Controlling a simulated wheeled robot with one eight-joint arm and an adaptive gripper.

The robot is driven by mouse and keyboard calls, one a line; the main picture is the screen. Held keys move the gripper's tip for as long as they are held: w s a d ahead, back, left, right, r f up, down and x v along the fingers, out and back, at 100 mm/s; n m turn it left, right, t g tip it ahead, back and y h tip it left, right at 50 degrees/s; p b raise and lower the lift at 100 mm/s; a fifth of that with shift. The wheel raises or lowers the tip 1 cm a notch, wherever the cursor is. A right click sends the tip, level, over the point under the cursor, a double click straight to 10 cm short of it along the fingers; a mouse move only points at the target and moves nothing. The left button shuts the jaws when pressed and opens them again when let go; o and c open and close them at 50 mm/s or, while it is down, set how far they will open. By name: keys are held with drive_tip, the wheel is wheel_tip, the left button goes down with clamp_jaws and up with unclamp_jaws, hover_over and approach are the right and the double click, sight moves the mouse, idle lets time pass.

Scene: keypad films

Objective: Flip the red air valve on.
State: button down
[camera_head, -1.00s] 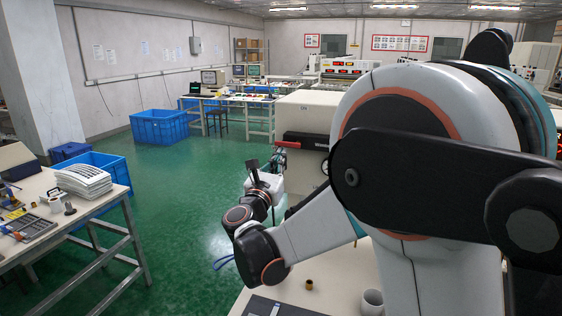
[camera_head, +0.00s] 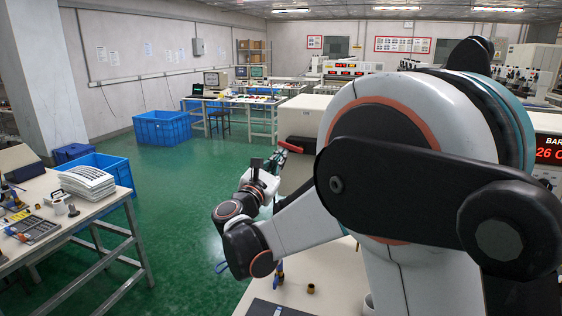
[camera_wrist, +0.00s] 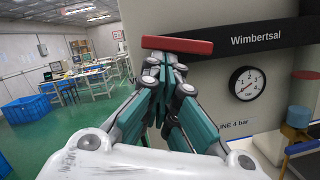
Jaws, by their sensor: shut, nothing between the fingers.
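The red valve handle (camera_wrist: 178,45) shows in the wrist view as a flat, horizontal bar in front of the pale cabinet (camera_wrist: 220,58). My gripper (camera_wrist: 165,60) is shut and empty, its teal and grey fingers together. The fingertips are just below the handle in the picture and overlap its lower edge; I cannot tell whether they touch it. In the head view a small red part (camera_head: 290,147) shows beside my gripper (camera_head: 276,158), by the cabinet's dark front. The valve body is hidden behind my fingers.
A round pressure gauge (camera_wrist: 247,83) is right of the handle, under a black "Wimbertsal" strip (camera_wrist: 256,42). A blue-and-brown fitting (camera_wrist: 298,118) stands further right. A small brown cylinder (camera_head: 311,288) is on the near bench. Green floor to the left is open.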

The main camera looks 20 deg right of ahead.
sight(280, 141)
drive_tip(key=r+m+p, duration=0.1)
drive_tip(key=m, duration=0.1)
drive_tip(key=r+m+g+p, duration=0.1)
drive_tip(key=m, duration=0.2)
drive_tip(key=r+m+g+p, duration=0.1)
drive_tip(key=m, duration=0.1)
drive_tip(key=shift+w+a+r+m+h, duration=0.15)
drive_tip(key=shift+a+r+m+h, duration=0.1)
drive_tip(key=shift+m+h, duration=0.15)
drive_tip(key=m, duration=0.1)
drive_tip(key=r+m+p, duration=0.1)
drive_tip(key=m+g, duration=0.1)
drive_tip(key=shift+d+r+m+p, duration=0.25)
drive_tip(key=shift+r+m+p, duration=0.05)
drive_tip(key=shift+m+p, duration=0.1)
drive_tip(key=shift+s+d+r+m+g, duration=0.2)
drive_tip(key=shift+s+r+m+g, duration=0.1)
drive_tip(key=shift+m, duration=0.6)
drive_tip(key=shift+w+f, duration=0.1)
